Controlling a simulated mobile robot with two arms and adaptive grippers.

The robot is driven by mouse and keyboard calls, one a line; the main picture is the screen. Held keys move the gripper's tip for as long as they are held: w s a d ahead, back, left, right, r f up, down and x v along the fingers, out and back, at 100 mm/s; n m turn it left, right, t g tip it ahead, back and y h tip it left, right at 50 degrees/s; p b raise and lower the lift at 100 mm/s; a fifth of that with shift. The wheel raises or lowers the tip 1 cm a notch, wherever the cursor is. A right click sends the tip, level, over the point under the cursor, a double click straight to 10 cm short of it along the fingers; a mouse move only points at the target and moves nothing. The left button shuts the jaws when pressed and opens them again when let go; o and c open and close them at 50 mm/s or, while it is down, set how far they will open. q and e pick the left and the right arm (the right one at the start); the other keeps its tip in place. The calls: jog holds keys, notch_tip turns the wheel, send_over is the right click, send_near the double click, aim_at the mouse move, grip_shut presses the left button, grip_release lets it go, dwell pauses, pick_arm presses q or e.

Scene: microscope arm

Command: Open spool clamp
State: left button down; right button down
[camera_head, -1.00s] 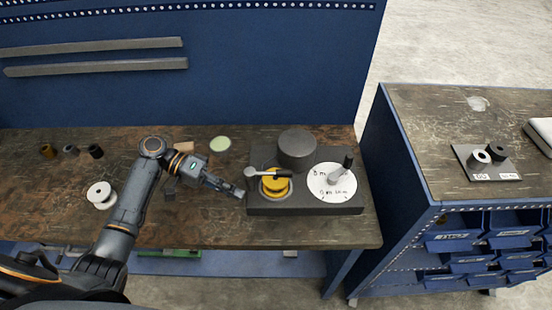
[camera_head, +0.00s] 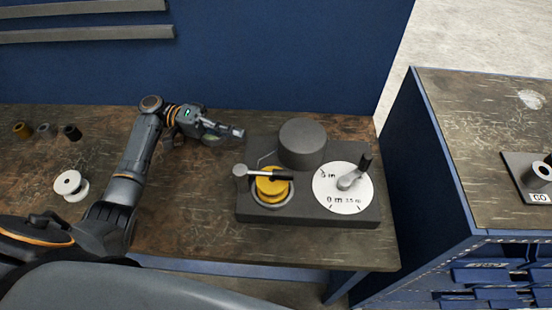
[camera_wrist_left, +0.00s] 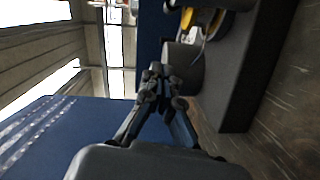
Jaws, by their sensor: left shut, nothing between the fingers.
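The dark grey winding device (camera_head: 310,215) stands on the workbench. A yellow spool (camera_head: 272,188) sits in its left front part. The spool clamp, a lever with a black handle (camera_head: 277,174) and a metal pivot at its left end, lies across the top of the spool. My left gripper (camera_head: 240,132) is shut and empty, behind and left of the clamp, near the device's back left corner. In the left wrist view the gripper fingers (camera_wrist_left: 155,72) are together, and part of the yellow spool (camera_wrist_left: 205,20) shows at the top. My right gripper is not in view.
A dark grey cylinder (camera_head: 303,144) rises at the device's back. A white dial (camera_head: 328,200) with a crank (camera_head: 355,175) is at its right. The bench front is clear.

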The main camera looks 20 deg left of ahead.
aim_at(272, 167)
pick_arm(q)
jog(key=d+p, duration=0.5)
jog(key=d, duration=0.5)
jog(key=shift+w, duration=0.15)
jog(key=s, duration=0.1)
jog(key=s+p, duration=0.1)
jog(key=s+d+f+p, duration=0.1)
jog(key=shift+s+f, duration=0.1)
jog(key=shift+s, duration=0.3)
jog(key=shift+f, duration=0.1)
jog(key=shift+w, duration=0.1)
jog(key=shift+d, duration=0.15)
